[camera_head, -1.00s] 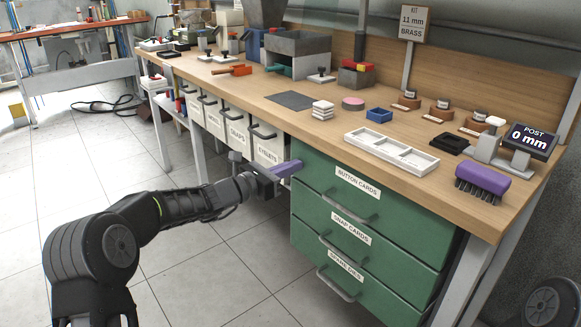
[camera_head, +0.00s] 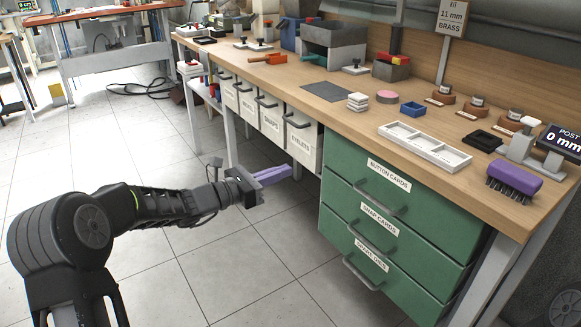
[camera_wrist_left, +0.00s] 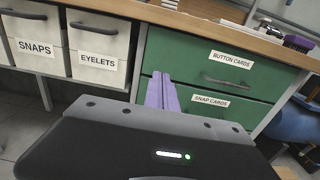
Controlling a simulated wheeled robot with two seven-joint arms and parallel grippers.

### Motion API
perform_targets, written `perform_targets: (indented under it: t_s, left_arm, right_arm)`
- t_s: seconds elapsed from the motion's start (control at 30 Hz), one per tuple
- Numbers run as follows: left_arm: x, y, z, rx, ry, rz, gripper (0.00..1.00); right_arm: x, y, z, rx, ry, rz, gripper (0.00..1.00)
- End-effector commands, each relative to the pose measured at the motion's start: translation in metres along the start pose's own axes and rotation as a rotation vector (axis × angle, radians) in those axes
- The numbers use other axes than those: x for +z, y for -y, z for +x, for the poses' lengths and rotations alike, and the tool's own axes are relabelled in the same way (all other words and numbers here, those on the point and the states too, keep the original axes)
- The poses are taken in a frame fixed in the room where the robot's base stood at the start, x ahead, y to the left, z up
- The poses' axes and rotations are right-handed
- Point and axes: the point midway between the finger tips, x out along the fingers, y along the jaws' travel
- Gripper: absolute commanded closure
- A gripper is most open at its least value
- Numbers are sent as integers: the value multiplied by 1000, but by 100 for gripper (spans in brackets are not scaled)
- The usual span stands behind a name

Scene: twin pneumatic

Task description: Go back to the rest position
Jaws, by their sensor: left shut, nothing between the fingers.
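My left gripper (camera_head: 272,174) is stretched out over the floor in front of the bench in the head view, level with the drawers. Its purple fingers are shut together with nothing between them. In the left wrist view the same fingers (camera_wrist_left: 162,92) point toward the green drawer unit, near the edge beside the white bins. My left arm comes in from the lower left. My right gripper is not in view.
The wooden bench (camera_head: 330,108) carries a white tray (camera_head: 424,146), a purple brush (camera_head: 514,180) and a blue box (camera_head: 412,109). Below are green drawers (camera_head: 345,172) with handles jutting out and white bins (camera_head: 302,141). The floor at left (camera_head: 100,150) is clear; a cable (camera_head: 140,88) lies farther back.

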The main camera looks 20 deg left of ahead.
Motion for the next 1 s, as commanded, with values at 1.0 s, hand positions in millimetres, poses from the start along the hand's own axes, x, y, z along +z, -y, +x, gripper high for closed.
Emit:
perform_targets:
  t_s: [1.0]
  left_arm:
    - [-287, 84, -88, -392, -852, 767, 100]
  right_arm:
    - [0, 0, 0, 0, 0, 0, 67]
